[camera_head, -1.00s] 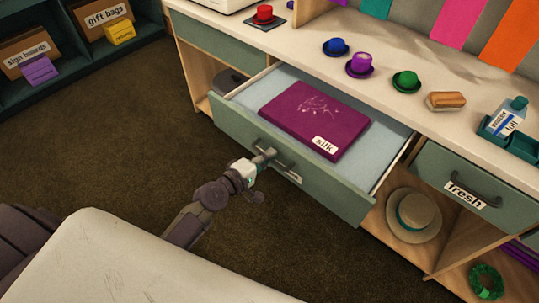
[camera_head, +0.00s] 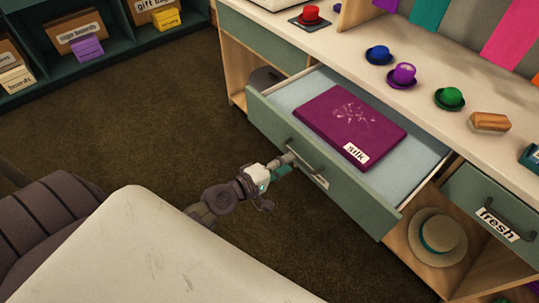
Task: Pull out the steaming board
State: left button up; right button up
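A green-fronted drawer or pull-out board (camera_head: 345,197) stands out from under the counter. Its pale blue inner surface bears a flat purple piece (camera_head: 350,122) labelled "silk". The front has a metal bar handle (camera_head: 308,163) with a small label at its lower end. My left gripper (camera_head: 287,163) is at the left side of this handle, touching it or very close. The fingers are small and partly overlap the handle, so I cannot tell whether they hold it. No label visible here reads "steaming board". My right gripper is not in view.
A "fresh" drawer (camera_head: 465,195) is shut at right, above a straw hat (camera_head: 437,237). The brown carpet is clear.

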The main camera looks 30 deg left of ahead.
pick_arm(q)
jog(key=v, duration=0.7)
jog(key=shift+f, duration=0.1)
jog(key=s+a+f+m+g+y+p, duration=0.1)
jog(key=s+a+f+m+g, duration=0.15)
jog(key=f, duration=0.65)
jog(key=s+a+f+m+g+y+p, duration=0.15)
jog(key=s+f, duration=0.25)
jog(key=f, duration=0.4)
jog(key=s+a+f+m+g+y+p, duration=0.1)
jog(key=s+f+m+g+y, duration=0.2)
jog(key=f, duration=0.6)
jog(key=s+d+f+m+g+p, duration=0.1)
jog(key=s+f+m+g, duration=0.1)
jog(key=s, duration=0.6)
jog(key=s+d+f+m+g+p, duration=0.1)
jog(key=s+d+f+m+g, duration=0.1)
jog(key=s+f+m, duration=0.2)
jog(key=s+d+f+m+g+p, duration=0.1)
jog(key=s+f, duration=0.5)
jog(key=s, duration=0.6)
jog(key=d+m+g, duration=0.1)
jog(key=m, duration=0.1)
jog(key=shift+d+f+m+g, duration=0.2)
jog(key=shift+f+m+g, duration=0.1)
